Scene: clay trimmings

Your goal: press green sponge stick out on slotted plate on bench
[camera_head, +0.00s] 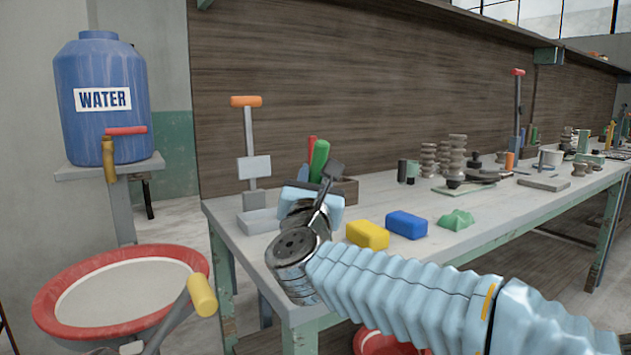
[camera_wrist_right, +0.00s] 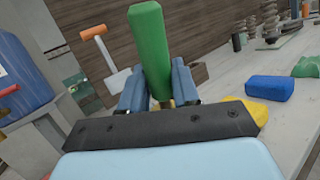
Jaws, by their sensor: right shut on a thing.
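The green sponge stick (camera_wrist_right: 150,45) stands up between the fingers of my right gripper (camera_wrist_right: 157,92), with its green head above them. My right gripper is shut on its lower part. The stick's green head (camera_head: 319,160) also shows in the head view, above my right gripper (camera_head: 312,192) at the bench's near-left end. A low grey tray-like piece (camera_head: 258,221) lies on the bench (camera_head: 350,205) left of my gripper, at the foot of an orange-handled stand (camera_head: 247,140). I cannot tell whether it has slots. My left gripper is not in view.
A yellow sponge (camera_head: 367,234), a blue sponge (camera_head: 406,224) and a green lump (camera_head: 455,220) lie right of my gripper. A wooden box (camera_head: 347,188) stands behind it. A blue water barrel (camera_head: 103,95) and a red-rimmed basin (camera_head: 120,290) are at the left.

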